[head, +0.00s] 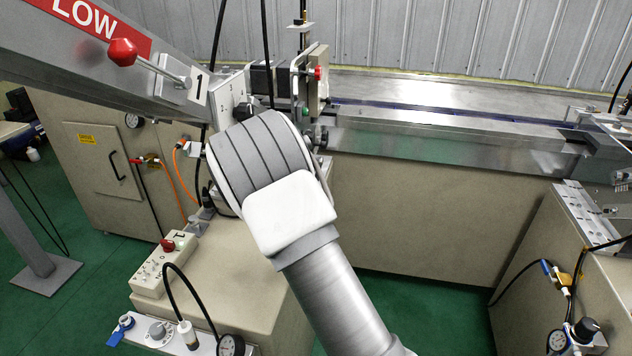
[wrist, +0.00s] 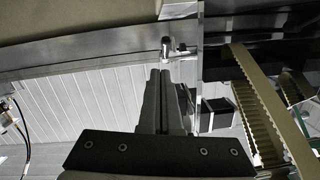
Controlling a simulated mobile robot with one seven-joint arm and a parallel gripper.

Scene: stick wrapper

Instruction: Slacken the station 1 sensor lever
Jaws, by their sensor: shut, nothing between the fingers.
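A lever with a red ball knob (head: 123,52) and a metal rod is mounted on a plate marked "1" (head: 197,85), on the grey sloping beam at upper left in the head view. The pictures do not make clear whether this is the sensor lever. In the wrist view my gripper (wrist: 160,74) is shut and empty, its two dark fingers side by side. A small metal fitting with a short stub (wrist: 168,46) is just beyond the fingertips; I cannot tell whether they touch. In the head view my wrist hides the fingers.
A post with a red button (head: 317,73) stands just behind my wrist. A long metal rail (head: 450,140) runs to the right. In the wrist view a toothed belt (wrist: 262,110) is right of the fingers.

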